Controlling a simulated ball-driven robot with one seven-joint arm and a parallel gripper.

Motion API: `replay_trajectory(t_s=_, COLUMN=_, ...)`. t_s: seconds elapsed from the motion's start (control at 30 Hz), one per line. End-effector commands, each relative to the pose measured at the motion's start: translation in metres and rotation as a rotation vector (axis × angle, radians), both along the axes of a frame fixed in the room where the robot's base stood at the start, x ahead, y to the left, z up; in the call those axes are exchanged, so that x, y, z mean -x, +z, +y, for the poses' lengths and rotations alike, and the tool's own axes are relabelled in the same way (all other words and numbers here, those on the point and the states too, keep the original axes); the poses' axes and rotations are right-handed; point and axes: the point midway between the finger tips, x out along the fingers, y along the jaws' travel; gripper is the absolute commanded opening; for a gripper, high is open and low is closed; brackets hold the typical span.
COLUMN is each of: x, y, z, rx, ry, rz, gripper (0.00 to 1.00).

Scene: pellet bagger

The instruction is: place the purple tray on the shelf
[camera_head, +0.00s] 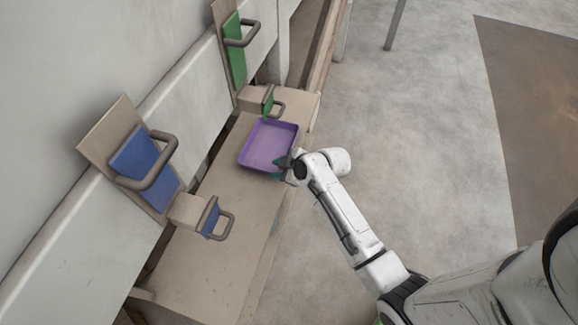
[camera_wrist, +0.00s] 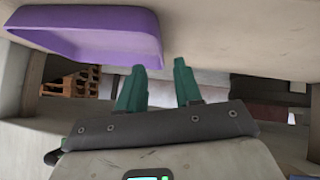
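The purple tray (camera_head: 268,146) lies flat on the beige bench-like shelf (camera_head: 232,205) in the head view, near its right edge. My gripper (camera_head: 283,166) is at the tray's near right corner. In the wrist view, the purple tray (camera_wrist: 95,32) is at the upper left, its right end just beyond the fingertips. My gripper (camera_wrist: 160,66) shows two teal fingers apart with a gap between them. I cannot tell whether a finger touches the tray's rim.
A blue panel with a handle (camera_head: 146,166) and a small blue-faced box (camera_head: 200,215) stand at the left. A green panel (camera_head: 235,52) and a green-faced box (camera_head: 258,98) are behind the tray. The shelf's front part is bare. Open floor (camera_head: 425,120) lies right.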

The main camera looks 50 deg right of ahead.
Motion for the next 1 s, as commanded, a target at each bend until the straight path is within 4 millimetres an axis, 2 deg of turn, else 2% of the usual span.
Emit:
replay_trajectory(t_s=0.1, x=0.016, y=0.015, z=-0.002, rx=0.000, ry=0.000, rz=-0.001, gripper=0.35)
replay_trajectory(t_s=0.3, x=0.034, y=0.033, z=-0.005, rx=0.000, ry=0.000, rz=0.000, gripper=0.35)
replay_trajectory(t_s=0.53, x=0.041, y=0.038, z=-0.004, rx=-0.002, ry=0.002, rz=0.004, gripper=0.35)
replay_trajectory(t_s=0.67, x=0.054, y=0.036, z=0.015, rx=-0.038, ry=-0.002, rz=0.074, gripper=0.35)
replay_trajectory(t_s=0.77, x=0.083, y=0.033, z=0.044, rx=-0.093, ry=-0.034, rz=0.212, gripper=0.35)
replay_trajectory(t_s=0.83, x=0.111, y=0.034, z=0.063, rx=-0.123, ry=-0.086, rz=0.334, gripper=0.35)
replay_trajectory(t_s=0.9, x=0.141, y=0.039, z=0.077, rx=-0.139, ry=-0.159, rz=0.450, gripper=0.35)
replay_trajectory(t_s=1.0, x=0.180, y=0.048, z=0.088, rx=-0.138, ry=-0.285, rz=0.581, gripper=0.35)
